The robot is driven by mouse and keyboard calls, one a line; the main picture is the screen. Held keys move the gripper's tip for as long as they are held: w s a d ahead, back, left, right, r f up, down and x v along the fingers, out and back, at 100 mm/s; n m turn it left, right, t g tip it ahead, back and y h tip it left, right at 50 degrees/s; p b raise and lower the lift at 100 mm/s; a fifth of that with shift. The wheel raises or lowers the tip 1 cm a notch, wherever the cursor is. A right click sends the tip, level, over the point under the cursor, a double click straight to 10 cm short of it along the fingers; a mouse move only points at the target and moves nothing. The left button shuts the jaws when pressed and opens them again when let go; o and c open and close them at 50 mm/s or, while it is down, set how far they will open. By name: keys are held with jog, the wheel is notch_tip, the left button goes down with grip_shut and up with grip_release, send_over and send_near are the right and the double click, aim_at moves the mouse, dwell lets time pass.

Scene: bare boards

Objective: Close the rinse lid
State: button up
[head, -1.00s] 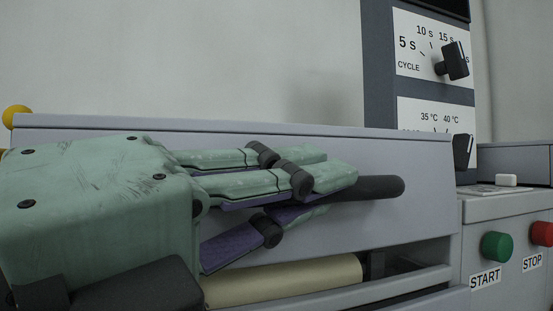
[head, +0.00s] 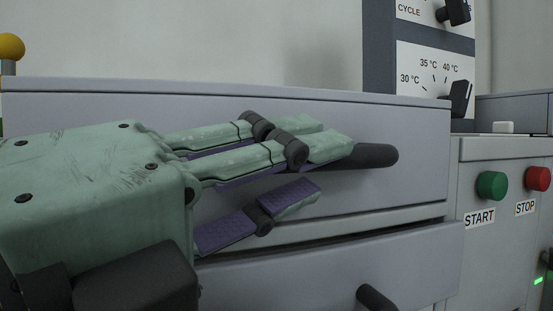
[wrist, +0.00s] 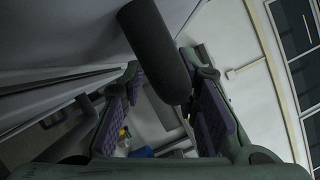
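The rinse lid (head: 400,130) is a wide grey panel on the machine's front, with a dark bar handle (head: 375,156). Its lower edge lies along a grey rail (head: 375,223), and no opening shows between them. My gripper (head: 325,165) is at the handle from the left, with two fingers above it and one below. The fingers stand apart. In the wrist view the handle (wrist: 160,50) lies between the two finger pads, with a visible gap on the right side. Contact on the left side is unclear.
A lower panel (head: 300,270) with its own dark handle (head: 375,297) is under the rail. To the right are a green START button (head: 491,186), a red STOP button (head: 538,179) and a dial panel (head: 432,75). A yellow knob (head: 10,47) stands at the far left.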

jog(key=shift+o, duration=1)
jog(key=shift+r, duration=0.1)
notch_tip(320, 180, up, 10)
jog(key=shift+f, duration=0.1)
